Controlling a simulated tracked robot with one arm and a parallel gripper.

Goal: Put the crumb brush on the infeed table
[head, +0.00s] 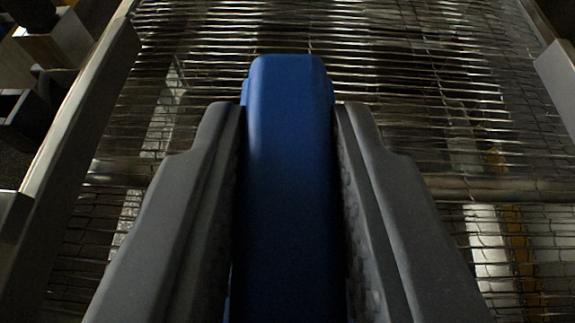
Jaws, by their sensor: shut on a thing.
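My gripper (290,115) is shut on a long blue thing, which I take to be the crumb brush (290,150). The blue body lies between the two dark grey fingers and reaches a little past their tips. No bristles show, and its lower part is hidden by the fingers and the frame's edge. It is over a wire mesh belt (420,95); I cannot tell how far above. I cannot pick out the infeed table for certain in this view.
A metal side rail (75,125) runs along the left of the mesh, and another metal edge (556,75) shows at the right. A cross bar (500,188) spans the mesh. Dark objects and a pale block (60,38) stand beyond the left rail. The mesh ahead looks bare.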

